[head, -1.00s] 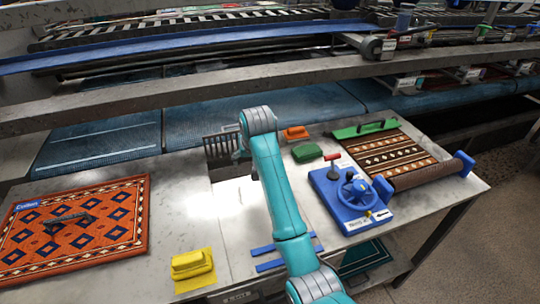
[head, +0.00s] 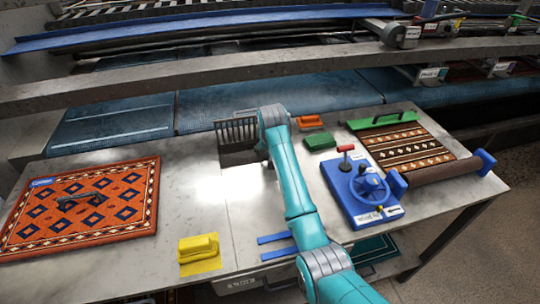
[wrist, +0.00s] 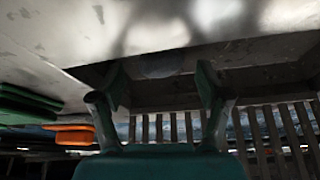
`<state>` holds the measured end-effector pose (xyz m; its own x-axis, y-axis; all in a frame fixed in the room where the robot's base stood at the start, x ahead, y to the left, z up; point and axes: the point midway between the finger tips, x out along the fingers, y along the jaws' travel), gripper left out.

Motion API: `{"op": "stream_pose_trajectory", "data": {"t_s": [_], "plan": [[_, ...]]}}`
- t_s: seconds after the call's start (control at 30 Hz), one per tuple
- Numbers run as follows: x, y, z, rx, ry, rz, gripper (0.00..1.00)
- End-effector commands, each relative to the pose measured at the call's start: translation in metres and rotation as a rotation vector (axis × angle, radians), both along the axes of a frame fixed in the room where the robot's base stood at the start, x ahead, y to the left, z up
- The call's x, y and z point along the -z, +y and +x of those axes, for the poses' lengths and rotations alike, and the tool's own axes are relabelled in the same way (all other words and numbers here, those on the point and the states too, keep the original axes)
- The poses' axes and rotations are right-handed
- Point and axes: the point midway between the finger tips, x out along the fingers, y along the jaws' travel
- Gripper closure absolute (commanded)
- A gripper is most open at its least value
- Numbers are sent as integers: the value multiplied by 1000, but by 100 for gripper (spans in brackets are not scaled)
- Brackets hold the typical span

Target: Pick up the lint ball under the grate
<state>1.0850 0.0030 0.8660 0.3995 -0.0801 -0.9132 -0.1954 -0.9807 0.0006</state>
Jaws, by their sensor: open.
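The grate (head: 237,133), a dark rack of parallel bars, stands raised at the back edge of a dark opening in the metal table (head: 190,188). In the wrist view its bars (wrist: 270,125) run across the lower right. My gripper (wrist: 160,92) is open, its two dark green fingers apart, with the recess beyond them. In the head view my arm mostly hides the gripper. A faint greyish rounded patch (wrist: 160,65) shows between the fingertips in the wrist view. I cannot tell whether it is the lint ball, which I cannot clearly make out elsewhere.
Orange (head: 310,122) and green (head: 319,141) blocks lie right of the grate. A blue wheel-and-lever unit (head: 360,190) and rolled rug (head: 440,170) stand farther right. A yellow block (head: 199,248) and patterned rug (head: 85,210) are left. A beam (head: 300,82) crosses behind.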

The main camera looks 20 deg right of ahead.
Motion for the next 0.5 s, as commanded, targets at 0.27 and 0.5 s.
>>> {"op": "stream_pose_trajectory", "data": {"t_s": [0.27,0.5], "plan": [[11,-1,5,0,-1,1,24],[10,-1,5,0,-1,1,56]]}}
